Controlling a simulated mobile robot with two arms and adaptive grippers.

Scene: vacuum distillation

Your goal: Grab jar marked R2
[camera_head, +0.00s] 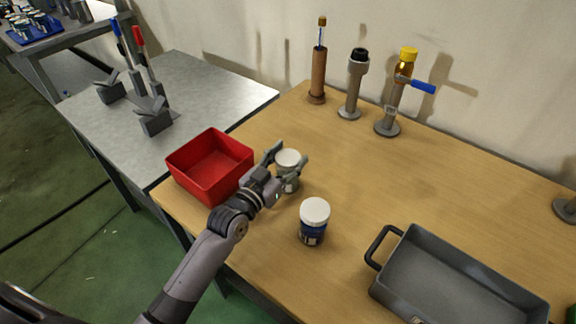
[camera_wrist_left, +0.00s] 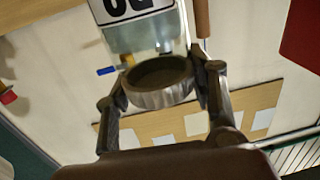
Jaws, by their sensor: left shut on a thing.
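My left gripper (camera_head: 287,168) is shut on a small jar with a whitish lid (camera_head: 288,157), near the table's left side. In the left wrist view the fingers (camera_wrist_left: 160,85) press on both sides of its ribbed lid (camera_wrist_left: 158,84). Its body is pale, with a white label (camera_wrist_left: 135,12) bearing large black characters, upside down and cut off, so I cannot read the mark surely. A second jar (camera_head: 313,222), dark blue with a white lid, stands upright on the table in front and to the right; its label is too small to read. My right gripper is out of view.
A red open bin (camera_head: 210,176) sits just left of my left gripper. A grey tray with a handle (camera_head: 455,282) lies at the front right. Several stands with a tube, a cylinder and an amber bottle (camera_head: 400,82) line the wall. The wooden table's middle (camera_head: 380,180) is clear.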

